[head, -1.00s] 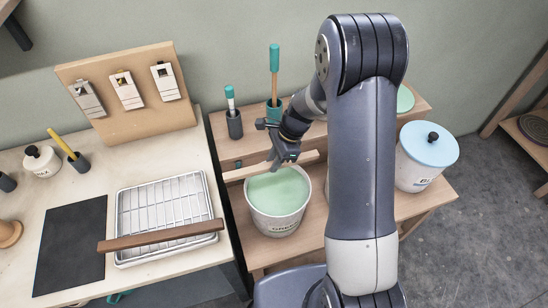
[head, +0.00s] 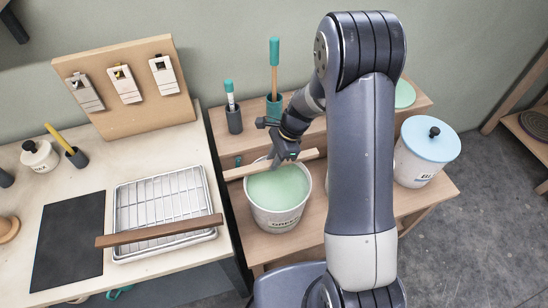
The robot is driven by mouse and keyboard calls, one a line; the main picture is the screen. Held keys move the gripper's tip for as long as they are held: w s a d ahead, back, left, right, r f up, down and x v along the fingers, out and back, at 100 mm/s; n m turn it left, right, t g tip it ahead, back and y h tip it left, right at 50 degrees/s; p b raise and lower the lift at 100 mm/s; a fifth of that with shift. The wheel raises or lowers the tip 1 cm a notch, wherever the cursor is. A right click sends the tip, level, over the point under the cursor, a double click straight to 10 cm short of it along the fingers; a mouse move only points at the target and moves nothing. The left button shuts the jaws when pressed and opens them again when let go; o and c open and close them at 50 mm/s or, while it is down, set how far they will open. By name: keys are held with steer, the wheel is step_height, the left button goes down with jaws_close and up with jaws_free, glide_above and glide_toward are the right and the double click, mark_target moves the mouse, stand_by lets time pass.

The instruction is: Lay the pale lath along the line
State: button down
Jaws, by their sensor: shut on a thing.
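The pale lath (head: 240,171) is a light wooden strip. My gripper (head: 281,163) is shut on it near its middle and holds it level or nearly so, over the back part of a white bucket (head: 262,222) of pale green liquid (head: 280,184). I cannot tell whether the lath touches the bucket rim. A dark brown lath (head: 160,231) lies across the front of a wire rack in a metal tray (head: 120,200). I cannot make out a marked line in this view.
A black mat (head: 68,240) lies left of the tray. A tilted board (head: 140,112) with clips stands behind it. A blue-lidded bucket (head: 415,175) stands to the right, beyond my arm.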

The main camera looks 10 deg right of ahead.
steer(key=shift+f, duration=0.2)
steer(key=c, duration=1.1)
jaws_free()
steer(key=shift+c, duration=0.2)
steer(key=shift+r, duration=0.15)
steer(key=shift+p+v, duration=1.2)
steer(key=shift+v, duration=0.35)
steer(key=v, duration=1)
steer(key=shift+r, duration=0.25)
steer(key=shift+w+d, duration=0.1)
steer(key=shift+d, duration=0.05)
